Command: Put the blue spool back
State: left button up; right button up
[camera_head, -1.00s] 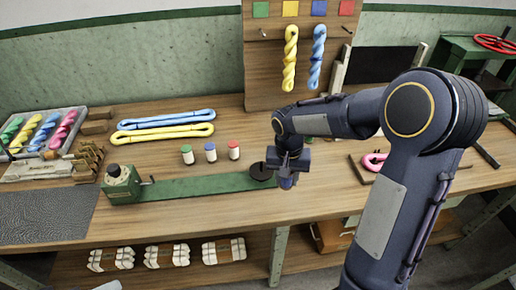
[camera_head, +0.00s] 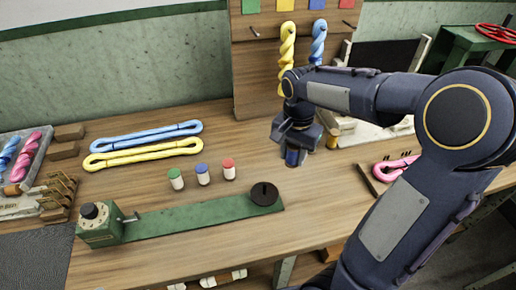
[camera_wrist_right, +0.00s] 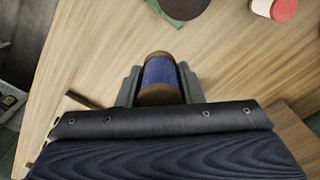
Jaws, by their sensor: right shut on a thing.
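My right gripper (camera_head: 295,146) is shut on a blue spool (camera_wrist_right: 160,72) with brown ends. In the right wrist view the spool sits between the two grey fingers. In the head view the spool (camera_head: 292,157) shows only as a small dark blue part under the gripper, held to the right of the green winder's round black disc (camera_head: 264,194). The gripper appears to be above the wooden bench (camera_head: 240,245). My left gripper is not in view.
A green winder (camera_head: 100,224) sits at left. Yellow (camera_head: 140,153) and blue skeins lie behind. A pink skein (camera_head: 395,168) lies right. A pegboard (camera_head: 262,75) with hanging skeins stands behind.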

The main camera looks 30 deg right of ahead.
jog(key=w+f+p, duration=0.2)
jog(key=w+f, duration=0.1)
jog(key=w, duration=0.5)
send_over(266, 159)
jog(key=f+p, duration=0.1)
jog(key=f, duration=0.5)
jog(key=shift+s, duration=0.2)
jog(key=shift+w+f, duration=0.3)
jog(key=shift+f, duration=0.2)
notch_tip(266, 159, down, 3)
jog(key=shift+f, duration=0.2)
jog(key=o, duration=1)
jog(key=shift+c, duration=0.2)
